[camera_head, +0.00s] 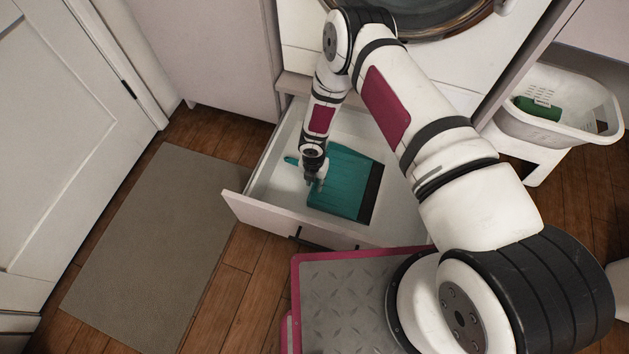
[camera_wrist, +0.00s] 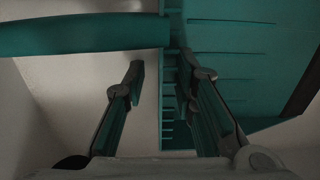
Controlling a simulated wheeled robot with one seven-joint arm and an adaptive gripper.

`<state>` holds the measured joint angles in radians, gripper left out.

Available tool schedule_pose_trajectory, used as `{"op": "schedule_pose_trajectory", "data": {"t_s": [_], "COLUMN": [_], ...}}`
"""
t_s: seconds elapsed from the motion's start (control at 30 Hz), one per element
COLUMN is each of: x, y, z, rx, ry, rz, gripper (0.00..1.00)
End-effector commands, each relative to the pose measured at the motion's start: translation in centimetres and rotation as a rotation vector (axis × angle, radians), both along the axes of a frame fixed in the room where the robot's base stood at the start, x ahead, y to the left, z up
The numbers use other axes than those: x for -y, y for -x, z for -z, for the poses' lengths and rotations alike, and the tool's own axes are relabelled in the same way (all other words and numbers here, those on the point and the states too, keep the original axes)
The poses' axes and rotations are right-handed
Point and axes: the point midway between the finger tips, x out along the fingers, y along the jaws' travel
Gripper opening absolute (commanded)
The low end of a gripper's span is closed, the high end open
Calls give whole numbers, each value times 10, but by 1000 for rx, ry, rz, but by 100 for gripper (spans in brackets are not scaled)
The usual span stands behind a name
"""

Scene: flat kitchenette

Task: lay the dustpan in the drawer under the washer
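The teal dustpan (camera_head: 343,180) lies inside the pulled-out white drawer (camera_head: 268,212) under the washer (camera_head: 455,48). Its handle points left and its dark lip faces right. In the wrist view the dustpan's ribbed pan (camera_wrist: 245,65) fills the right side, and its handle (camera_wrist: 80,36) crosses the top left. My gripper (camera_head: 315,184) is low over the drawer at the dustpan's left edge. In the wrist view my gripper (camera_wrist: 164,74) has its fingers apart, with the pan's left edge showing between them. I cannot tell whether a finger touches the pan.
A white basket (camera_head: 560,105) with a green item (camera_head: 537,108) stands on a white stand at the right. A grey mat (camera_head: 150,245) lies on the wooden floor left of the drawer. A cabinet (camera_head: 215,55) stands left of the washer.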

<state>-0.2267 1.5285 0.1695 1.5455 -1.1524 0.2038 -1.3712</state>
Motion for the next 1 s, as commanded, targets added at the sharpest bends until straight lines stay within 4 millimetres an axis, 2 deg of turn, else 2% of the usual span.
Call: {"op": "schedule_pose_trajectory", "data": {"t_s": [0.27, 0.37, 0.7, 0.83, 1.0], "x": [0, 0, -2, -2, -2], "y": [0, -1, -2, -2, -1], "z": [-6, -21, -91, -109, -121], "rx": [0, 1, 1, 0, -1], "ry": [0, 0, -1, -1, 0], "rz": [-1, -1, 0, 0, 0], "gripper": [25, 25, 25, 25, 25]}}
